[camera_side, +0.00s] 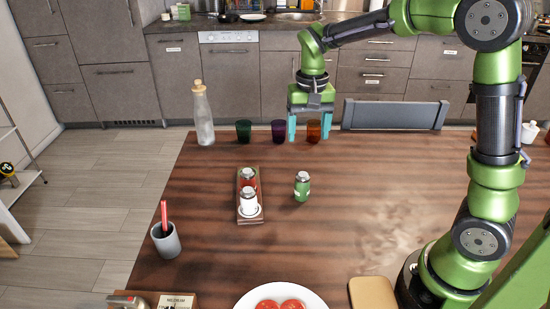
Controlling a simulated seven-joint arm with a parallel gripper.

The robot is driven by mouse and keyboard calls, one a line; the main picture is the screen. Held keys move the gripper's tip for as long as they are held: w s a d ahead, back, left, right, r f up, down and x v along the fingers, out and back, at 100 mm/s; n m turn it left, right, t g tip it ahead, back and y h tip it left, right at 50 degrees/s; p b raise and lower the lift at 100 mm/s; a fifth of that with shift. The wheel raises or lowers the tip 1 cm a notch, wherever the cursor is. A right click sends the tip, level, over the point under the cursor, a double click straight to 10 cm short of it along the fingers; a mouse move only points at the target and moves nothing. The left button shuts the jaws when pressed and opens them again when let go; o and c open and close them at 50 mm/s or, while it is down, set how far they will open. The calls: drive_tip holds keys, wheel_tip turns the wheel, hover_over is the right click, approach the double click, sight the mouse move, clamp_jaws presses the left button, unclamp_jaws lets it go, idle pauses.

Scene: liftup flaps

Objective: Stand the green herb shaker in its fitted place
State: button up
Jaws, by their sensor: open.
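The green herb shaker (302,188) stands upright on the table, right of a small wooden rack (250,221). It has a grey metal cap. The rack holds a red shaker (248,182) at the back and a white shaker (249,203) at the front. An empty place in the rack cannot be made out from this angle. My gripper (306,135) is open, fingers pointing down, near the table's far edge, beyond the green shaker and apart from it. Its fingers overlap the orange glass in the picture; whether they touch it cannot be told.
A green glass (243,131), a purple glass (278,131) and an orange glass (314,131) line the far edge, with a corked bottle (203,115) to their left. A grey cup (166,241) stands front left. A tomato plate (245,300) is in front. Table right of the shaker is clear.

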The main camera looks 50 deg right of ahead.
approach(302, 184)
drive_tip(key=f, duration=0.2)
drive_tip(key=d+f, duration=0.1)
drive_tip(key=w+d+f, duration=0.1)
drive_tip(key=f, duration=0.1)
drive_tip(key=shift+d+f, duration=0.1)
drive_tip(key=shift+f, duration=0.2)
drive_tip(key=shift+w+a+f, duration=0.1)
drive_tip(key=shift+a+f, duration=0.05)
drive_tip(key=shift+f, duration=1.4)
drive_tip(key=shift+a+f, duration=0.15)
drive_tip(key=shift+f, duration=1.4)
drive_tip(key=c, duration=1.2)
